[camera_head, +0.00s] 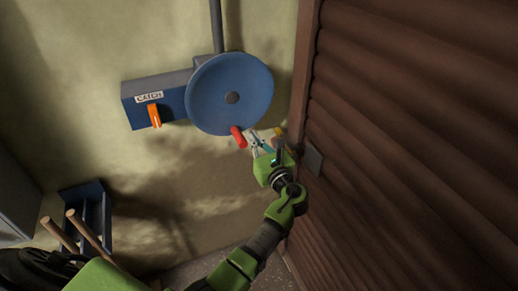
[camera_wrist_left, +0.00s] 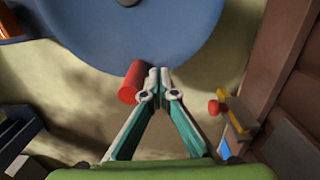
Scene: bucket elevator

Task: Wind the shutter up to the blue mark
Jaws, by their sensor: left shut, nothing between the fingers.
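A blue round wheel (camera_head: 205,100) is on the wall, with a red handle (camera_head: 238,137) at its lower edge. The handle also shows in the left wrist view (camera_wrist_left: 131,82). My left gripper (camera_head: 252,137) is shut and empty, its fingertips just right of the red handle; I cannot tell whether they touch it. The brown slatted shutter (camera_head: 400,110) fills the right side. My right gripper is not in view.
A blue box labelled CATCH (camera_head: 130,112) with an orange lever (camera_head: 155,116) sits left of the wheel. A blue holder (camera_head: 97,212) with wooden handles (camera_head: 85,229) stands at lower left. The wall below the wheel is clear.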

